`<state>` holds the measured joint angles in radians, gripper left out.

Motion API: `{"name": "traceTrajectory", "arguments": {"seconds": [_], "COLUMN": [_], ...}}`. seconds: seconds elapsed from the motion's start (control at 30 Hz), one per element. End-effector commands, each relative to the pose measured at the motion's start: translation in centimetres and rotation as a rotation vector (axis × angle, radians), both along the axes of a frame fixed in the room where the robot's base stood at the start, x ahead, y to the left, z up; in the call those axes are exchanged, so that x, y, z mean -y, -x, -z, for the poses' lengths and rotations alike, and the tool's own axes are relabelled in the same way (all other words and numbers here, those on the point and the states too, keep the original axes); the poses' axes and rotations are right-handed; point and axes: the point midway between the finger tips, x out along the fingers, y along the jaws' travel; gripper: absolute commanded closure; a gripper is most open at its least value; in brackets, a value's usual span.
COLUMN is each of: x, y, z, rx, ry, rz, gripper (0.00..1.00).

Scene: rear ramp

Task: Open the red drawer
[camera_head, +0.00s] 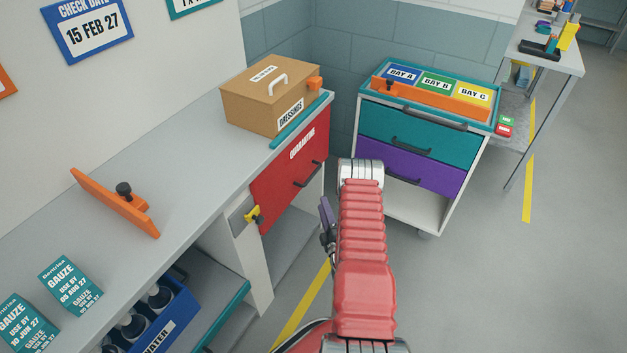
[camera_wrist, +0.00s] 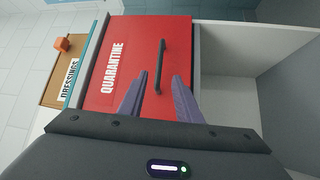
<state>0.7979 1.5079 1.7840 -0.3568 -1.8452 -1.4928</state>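The red drawer (camera_head: 287,180), labelled QUARANTINE, is under the left counter, and its front looks flush with the cabinet. Its dark bar handle (camera_head: 308,174) is on the front. In the wrist view the red front (camera_wrist: 130,40) fills the middle, with the handle (camera_wrist: 162,62) upright. My gripper (camera_wrist: 160,77) is open, with its two purple fingers apart, one on each side of the handle's lower part in the picture. I cannot tell whether the fingertips reach around the handle. In the head view my gripper (camera_head: 326,218) is partly hidden by my red arm.
A yellow latch (camera_head: 253,215) sits beside the red drawer. A cardboard DRESSINGS box (camera_head: 262,100) stands on the counter (camera_head: 200,160) above. A trolley with teal (camera_head: 405,135) and purple drawers stands right of my arm. Open floor (camera_head: 470,280) lies right of my arm.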

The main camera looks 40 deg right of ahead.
Motion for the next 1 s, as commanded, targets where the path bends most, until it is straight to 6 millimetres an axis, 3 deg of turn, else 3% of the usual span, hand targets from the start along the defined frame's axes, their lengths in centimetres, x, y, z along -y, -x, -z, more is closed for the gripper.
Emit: {"name": "traceTrajectory", "arguments": {"seconds": [0.43,1.0], "x": [0.6,4.2], "y": [-1.2,-8.7], "z": [-0.2,-1.3], "rx": [0.001,0.001], "ry": [-0.002,-0.002], "rz": [-0.001,-0.001], "gripper": [0.69,0.69]}}
